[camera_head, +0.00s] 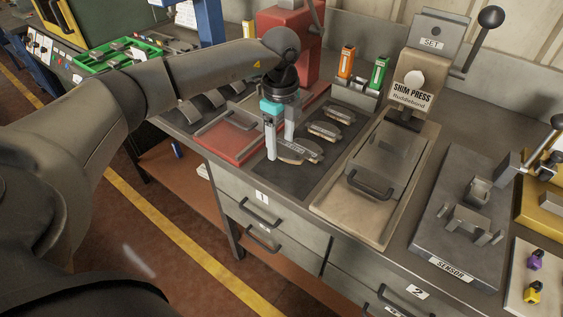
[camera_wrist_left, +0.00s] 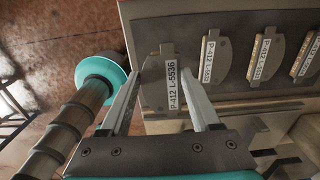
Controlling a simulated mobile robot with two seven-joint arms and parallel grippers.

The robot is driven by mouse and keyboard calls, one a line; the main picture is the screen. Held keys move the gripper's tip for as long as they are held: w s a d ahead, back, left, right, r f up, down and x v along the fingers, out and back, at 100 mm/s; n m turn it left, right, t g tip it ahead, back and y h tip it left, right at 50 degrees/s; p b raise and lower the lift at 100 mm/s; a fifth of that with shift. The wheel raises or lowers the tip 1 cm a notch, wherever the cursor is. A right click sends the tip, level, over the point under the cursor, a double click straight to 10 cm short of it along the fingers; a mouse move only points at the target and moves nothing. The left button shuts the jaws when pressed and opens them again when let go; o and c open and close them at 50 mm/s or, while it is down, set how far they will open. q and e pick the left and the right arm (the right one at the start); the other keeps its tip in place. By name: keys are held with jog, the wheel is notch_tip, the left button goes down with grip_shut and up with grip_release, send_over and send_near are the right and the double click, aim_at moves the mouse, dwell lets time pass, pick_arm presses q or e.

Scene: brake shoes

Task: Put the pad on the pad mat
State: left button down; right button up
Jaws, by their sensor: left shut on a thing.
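The dark pad mat (camera_head: 262,171) lies on the bench with several pads in a row on it. My left gripper (camera_head: 281,148) is low over the mat's near end, its fingers pointing down. In the left wrist view its fingers (camera_wrist_left: 166,68) are shut on a pad with a dark back plate and a white label, P-412 L-5536 (camera_wrist_left: 171,88). The held pad is at the mat's near end; whether it touches the mat I cannot tell. Other labelled pads (camera_wrist_left: 209,57) lie beside it on the mat (camera_wrist_left: 230,15). My right gripper is not in view.
A red tray with a handle (camera_head: 229,141) lies left of the mat. The shim press (camera_head: 408,85) and its beige plate with a handled block stand to the right. A grey sensor fixture (camera_head: 455,235) is farther right.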

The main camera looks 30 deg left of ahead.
aim_at(281, 171)
pick_arm(q)
jog(key=shift+f+b, duration=0.5)
jog(key=shift+f, duration=2.7)
jog(key=shift+f, duration=0.2)
jog(key=shift+c, duration=0.5)
grip_release()
notch_tip(281, 171, up, 12)
jog(key=shift+r+p, duration=0.25)
jog(key=shift+p, duration=0.75)
